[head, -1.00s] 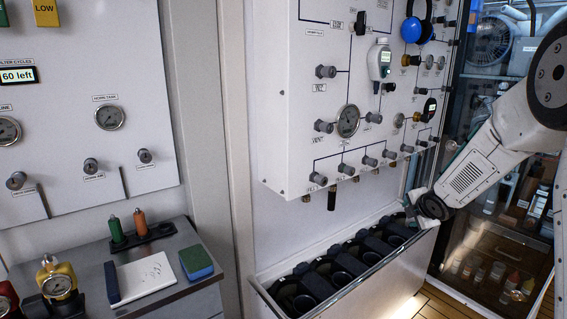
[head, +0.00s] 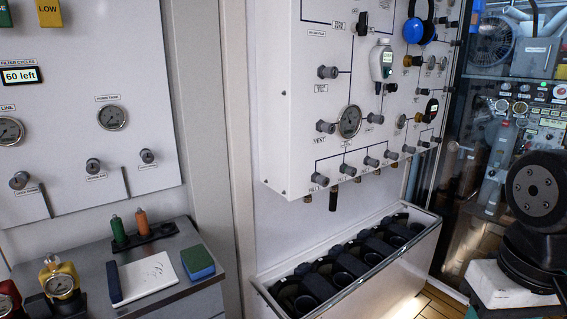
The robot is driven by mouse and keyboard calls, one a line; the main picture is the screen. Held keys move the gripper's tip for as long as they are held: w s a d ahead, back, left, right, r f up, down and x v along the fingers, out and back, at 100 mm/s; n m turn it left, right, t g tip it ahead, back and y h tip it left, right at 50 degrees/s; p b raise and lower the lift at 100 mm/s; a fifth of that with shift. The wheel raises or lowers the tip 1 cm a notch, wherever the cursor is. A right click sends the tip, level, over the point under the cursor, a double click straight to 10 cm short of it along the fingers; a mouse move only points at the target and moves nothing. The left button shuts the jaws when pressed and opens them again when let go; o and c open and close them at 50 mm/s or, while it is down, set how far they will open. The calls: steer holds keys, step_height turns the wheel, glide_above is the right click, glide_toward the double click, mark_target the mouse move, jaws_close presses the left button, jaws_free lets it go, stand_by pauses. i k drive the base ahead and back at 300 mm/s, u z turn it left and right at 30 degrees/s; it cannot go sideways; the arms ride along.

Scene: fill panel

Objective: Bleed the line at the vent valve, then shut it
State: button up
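The white fill panel (head: 290,100) hangs on the wall in the middle of the head view. The vent valve (head: 325,126) is a grey knob on its left part, beside a round gauge (head: 349,121), with a label below it that seems to read VENT. Whether the valve is open or shut cannot be told. Another grey knob (head: 327,72) sits above it. My arm shows only as a black joint and white link at the right edge, well apart from the panel. My gripper is out of view.
An open trough of black cylinder slots (head: 425,222) stands below the panel. A glass-fronted cabinet stands behind my arm. The space before the panel is clear.

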mark_target(328, 128)
steer(key=z, duration=0.05)
steer(key=k, duration=0.5)
steer(key=u, duration=0.65)
steer(key=i, duration=1.1)
steer(key=z, duration=0.55)
